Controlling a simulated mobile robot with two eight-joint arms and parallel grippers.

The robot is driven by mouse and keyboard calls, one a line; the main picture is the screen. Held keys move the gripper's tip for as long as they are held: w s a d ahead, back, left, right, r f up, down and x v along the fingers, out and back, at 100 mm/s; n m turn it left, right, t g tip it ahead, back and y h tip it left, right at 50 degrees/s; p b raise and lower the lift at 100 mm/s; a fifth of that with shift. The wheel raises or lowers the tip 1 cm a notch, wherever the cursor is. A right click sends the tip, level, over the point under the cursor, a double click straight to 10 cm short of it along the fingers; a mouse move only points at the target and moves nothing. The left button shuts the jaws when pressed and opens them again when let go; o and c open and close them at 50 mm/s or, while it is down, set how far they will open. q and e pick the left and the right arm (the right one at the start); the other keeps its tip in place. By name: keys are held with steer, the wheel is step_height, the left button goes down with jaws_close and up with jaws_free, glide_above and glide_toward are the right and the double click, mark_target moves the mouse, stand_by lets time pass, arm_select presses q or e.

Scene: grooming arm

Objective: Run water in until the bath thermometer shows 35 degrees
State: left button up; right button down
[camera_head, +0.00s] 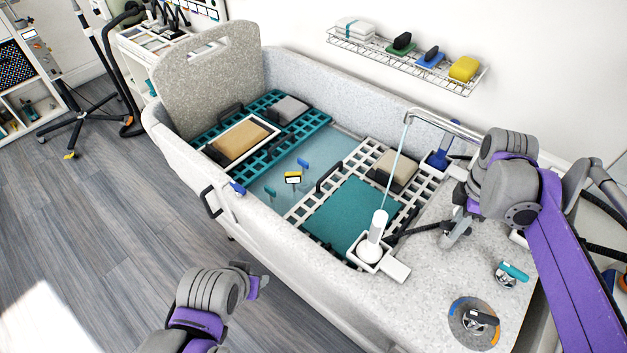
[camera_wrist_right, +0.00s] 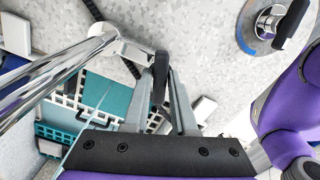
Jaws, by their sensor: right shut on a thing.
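The bath (camera_head: 185,160) is a speckled grey tub with pale water (camera_head: 325,152) in it. A small yellow-and-black device with a white face (camera_head: 292,178), apparently the bath thermometer, is at the water; its reading is too small to tell. A chrome spout (camera_head: 445,122) shows a thin pale stream (camera_head: 397,160) below its end. My right gripper (camera_head: 450,236) is low over the tub's end deck. In the right wrist view it is shut on a black handle (camera_wrist_right: 160,75). My left gripper (camera_head: 256,284) is outside the tub, its opening unclear.
A dial with a blue and orange ring (camera_head: 475,322) and a teal-handled control (camera_head: 512,271) are on the deck. White (camera_head: 295,212) and teal (camera_head: 212,138) racks span the tub. A white cylinder (camera_head: 377,226) stands near the deck. A wire shelf (camera_head: 400,62) hangs behind.

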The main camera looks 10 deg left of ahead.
steer(key=shift+m, duration=1.4)
steer(key=shift+m, duration=0.5)
steer(key=c, duration=0.7)
jaws_free()
steer(key=shift+r, duration=0.1)
